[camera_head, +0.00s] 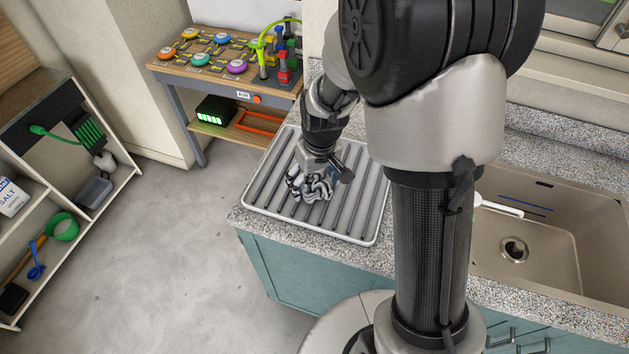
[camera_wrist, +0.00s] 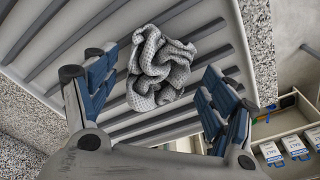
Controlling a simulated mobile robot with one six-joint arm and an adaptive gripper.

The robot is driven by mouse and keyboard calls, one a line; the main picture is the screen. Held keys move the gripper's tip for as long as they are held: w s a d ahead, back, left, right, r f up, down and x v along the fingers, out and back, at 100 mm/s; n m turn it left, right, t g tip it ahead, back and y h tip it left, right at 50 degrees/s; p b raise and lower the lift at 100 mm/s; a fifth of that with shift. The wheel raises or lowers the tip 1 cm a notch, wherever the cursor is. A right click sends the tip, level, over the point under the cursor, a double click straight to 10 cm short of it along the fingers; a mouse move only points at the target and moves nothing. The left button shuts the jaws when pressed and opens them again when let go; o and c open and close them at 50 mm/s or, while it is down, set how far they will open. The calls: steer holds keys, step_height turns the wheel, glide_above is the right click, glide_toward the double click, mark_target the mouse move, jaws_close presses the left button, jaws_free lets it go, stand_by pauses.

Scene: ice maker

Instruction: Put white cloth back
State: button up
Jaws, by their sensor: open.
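The white cloth (camera_head: 312,187) lies crumpled on the ribbed drying tray (camera_head: 258,190) on the counter. In the wrist view the cloth (camera_wrist: 160,66) looks grey-white and waffle-textured, bunched over the dark ribs of the tray (camera_wrist: 60,35). My gripper (camera_head: 322,172) is over the tray, close to the cloth. In the wrist view my gripper (camera_wrist: 155,92) is open, with its blue-padded fingers spread on either side of the cloth and nothing between them held. The cloth seems to rest on the ribs; the exact height of my fingers above it I cannot tell.
A wooden workbench (camera_head: 225,65) with coloured discs stands behind. A white shelf unit (camera_head: 100,190) is at the left. The floor between is clear.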

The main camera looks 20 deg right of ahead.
mark_target(318, 188)
steer(key=s+r+t+p, duration=0.15)
steer(key=s+r, duration=0.35)
steer(key=r, duration=0.5)
steer(key=s+r+p, duration=0.2)
steer(key=s+r, duration=0.3)
steer(key=r, duration=0.6)
steer(key=s+r+m+t, duration=0.1)
steer(key=s+r+m, duration=0.1)
steer(key=s, duration=0.9)
steer(key=shift+s+r+t, duration=0.15)
steer(key=shift+r+t, duration=0.2)
steer(key=shift+r, duration=0.4)
